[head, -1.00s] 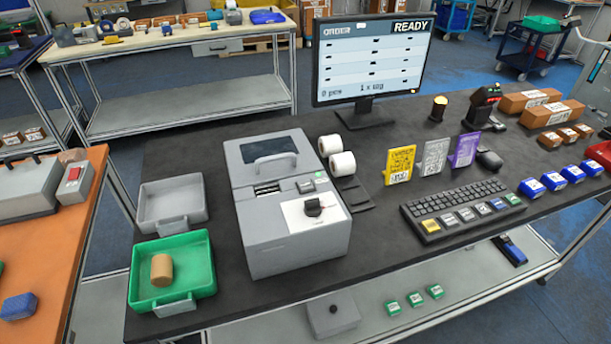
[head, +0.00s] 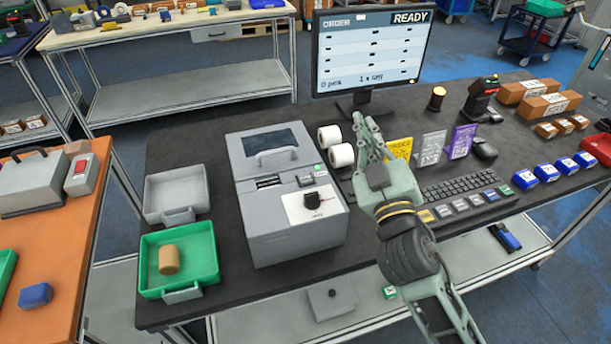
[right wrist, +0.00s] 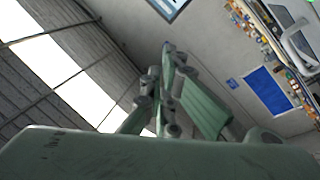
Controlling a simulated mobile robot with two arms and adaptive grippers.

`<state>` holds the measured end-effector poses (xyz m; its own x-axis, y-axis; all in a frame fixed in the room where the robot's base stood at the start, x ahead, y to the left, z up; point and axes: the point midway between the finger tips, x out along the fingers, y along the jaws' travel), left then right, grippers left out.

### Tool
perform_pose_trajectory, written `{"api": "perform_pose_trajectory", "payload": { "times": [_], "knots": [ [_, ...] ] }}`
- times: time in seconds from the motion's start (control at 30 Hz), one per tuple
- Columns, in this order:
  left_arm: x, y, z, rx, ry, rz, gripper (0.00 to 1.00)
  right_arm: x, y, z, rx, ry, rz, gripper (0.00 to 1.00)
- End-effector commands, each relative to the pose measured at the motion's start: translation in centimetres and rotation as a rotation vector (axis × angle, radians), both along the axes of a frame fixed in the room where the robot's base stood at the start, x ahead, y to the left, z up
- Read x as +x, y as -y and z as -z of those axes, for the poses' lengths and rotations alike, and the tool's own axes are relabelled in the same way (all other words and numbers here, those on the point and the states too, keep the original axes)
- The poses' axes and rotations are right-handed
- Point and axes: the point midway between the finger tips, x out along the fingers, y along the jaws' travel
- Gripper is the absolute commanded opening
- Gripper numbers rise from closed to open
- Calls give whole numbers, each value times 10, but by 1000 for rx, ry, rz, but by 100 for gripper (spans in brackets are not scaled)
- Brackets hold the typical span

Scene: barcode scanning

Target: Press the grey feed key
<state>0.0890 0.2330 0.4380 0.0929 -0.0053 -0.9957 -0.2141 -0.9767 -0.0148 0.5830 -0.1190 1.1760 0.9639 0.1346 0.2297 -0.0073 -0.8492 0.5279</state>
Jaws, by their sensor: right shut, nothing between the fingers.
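The grey label printer (head: 300,240) stands on the dark bench in the head view. Its sloped top carries a small grey key (head: 305,180), which I take as the feed key, beside a green key (head: 319,170). A black knob (head: 316,201) sits on a white plate in front of them. My right gripper (head: 361,122) is raised to the right of the printer, apart from the keys, with its fingers shut and empty. Its closed fingers also show in the right wrist view (right wrist: 168,60), pointing toward the upper part. My left gripper is not in view.
Two white rolls (head: 341,155) stand between printer and gripper. The monitor (head: 370,50) reads READY. A green tray (head: 210,255) holding a brown cylinder is left of the printer.

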Motion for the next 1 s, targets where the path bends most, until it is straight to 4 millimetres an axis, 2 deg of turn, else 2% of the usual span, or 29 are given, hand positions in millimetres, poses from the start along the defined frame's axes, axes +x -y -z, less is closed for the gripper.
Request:
{"api": "perform_pose_trajectory", "payload": {
  "times": [0.03, 0.1, 0.17, 0.23, 0.27, 0.33, 0.4, 0.43, 0.53, 0.6, 0.67, 0.8, 0.9, 1.0],
  "knots": [
    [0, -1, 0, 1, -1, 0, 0, 4, -22, -31, -59, 113, -60, 0],
    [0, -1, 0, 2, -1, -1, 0, 1, -55, -67, -152, 263, -154, 0],
    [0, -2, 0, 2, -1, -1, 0, -6, -88, -92, -252, 390, -247, 0],
    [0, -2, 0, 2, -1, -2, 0, -18, -131, -112, -403, 537, -375, 0],
    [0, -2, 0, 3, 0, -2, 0, -25, -150, -116, -482, 595, -436, 0],
    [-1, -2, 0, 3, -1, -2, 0, -36, -187, -111, -679, 697, -575, 0],
    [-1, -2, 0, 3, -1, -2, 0, -41, -212, -91, -899, 756, -708, 0],
    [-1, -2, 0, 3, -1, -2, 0, -40, -218, -80, -1000, 767, -759, 0],
    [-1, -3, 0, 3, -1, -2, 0, -22, -217, -38, -1339, 727, -901, 0],
    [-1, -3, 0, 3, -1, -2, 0, -1, -197, -13, -1556, 645, -964, 0],
    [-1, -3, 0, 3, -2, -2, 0, 17, -175, 1, -1706, 558, -993, 0],
    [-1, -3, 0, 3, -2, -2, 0, 44, -133, 14, -1911, 398, -1011, 0],
    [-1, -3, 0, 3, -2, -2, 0, 53, -117, 17, -1974, 333, -1011, 0],
    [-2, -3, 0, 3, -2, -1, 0, 56, -111, 17, -1996, 308, -1012, 0]
  ]
}}
